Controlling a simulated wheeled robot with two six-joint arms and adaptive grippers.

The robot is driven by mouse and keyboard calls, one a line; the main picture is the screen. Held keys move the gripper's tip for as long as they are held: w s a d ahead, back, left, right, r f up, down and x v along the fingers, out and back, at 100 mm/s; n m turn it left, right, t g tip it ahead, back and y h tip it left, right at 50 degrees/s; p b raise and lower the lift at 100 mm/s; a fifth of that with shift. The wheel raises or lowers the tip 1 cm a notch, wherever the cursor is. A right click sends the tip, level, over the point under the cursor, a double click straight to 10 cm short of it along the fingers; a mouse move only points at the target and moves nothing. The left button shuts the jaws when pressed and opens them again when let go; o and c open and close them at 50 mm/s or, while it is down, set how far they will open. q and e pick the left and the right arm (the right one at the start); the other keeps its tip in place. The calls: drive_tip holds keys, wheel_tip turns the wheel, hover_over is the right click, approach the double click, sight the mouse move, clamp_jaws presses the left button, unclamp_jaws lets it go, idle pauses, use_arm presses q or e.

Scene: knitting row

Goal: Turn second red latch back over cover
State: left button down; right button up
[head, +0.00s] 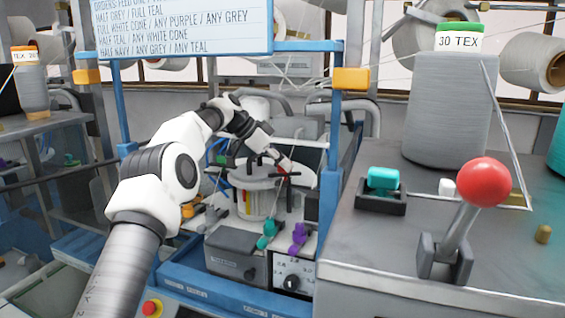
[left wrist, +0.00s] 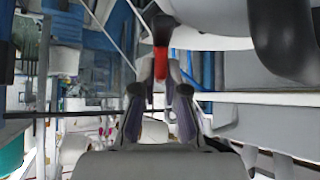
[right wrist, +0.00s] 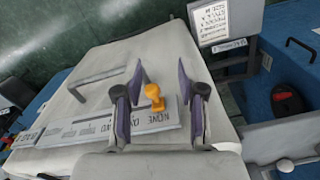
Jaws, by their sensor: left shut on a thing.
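The knitting machine's round grey cover (head: 252,181) sits on top of a drum in the middle of the head view. My left gripper (head: 286,164) is at the cover's right side. In the left wrist view the red latch (left wrist: 161,60) lies between the fingertips of my left gripper (left wrist: 160,78), which is shut on it. In the head view only a small red part of a latch (head: 294,173) shows beside the gripper. Whether the latch lies over the cover's edge cannot be told. My right gripper (right wrist: 160,78) is open and appears only in its own wrist view.
A blue frame post (head: 331,150) stands close to the right of the cover. Teal (head: 268,232) and purple (head: 298,237) pieces are in front of the drum. A red-knobbed lever (head: 482,182) stands at right. An orange knob (right wrist: 154,97) shows between my right fingers.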

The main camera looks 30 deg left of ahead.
use_arm(q)
drive_tip(key=shift+d+f, duration=0.1)
drive_tip(key=shift+f, duration=0.3)
drive_tip(key=c, duration=1.3)
unclamp_jaws()
drive_tip(key=shift+o, duration=0.4)
drive_tip(key=shift+w+d+r, duration=0.1)
drive_tip(key=shift+w+d, duration=0.1)
drive_tip(key=shift+s+a+r, duration=0.2)
drive_tip(key=shift+a+r, duration=0.1)
drive_tip(key=shift+r, duration=0.05)
drive_tip(key=v, duration=0.5)
drive_tip(key=shift+s+a+f, duration=0.1)
drive_tip(key=shift+a+f, duration=0.15)
drive_tip(key=shift+f, duration=0.05)
drive_tip(key=s+a, duration=0.7)
drive_tip(key=a, duration=0.1)
drive_tip(key=shift+s+f, duration=0.1)
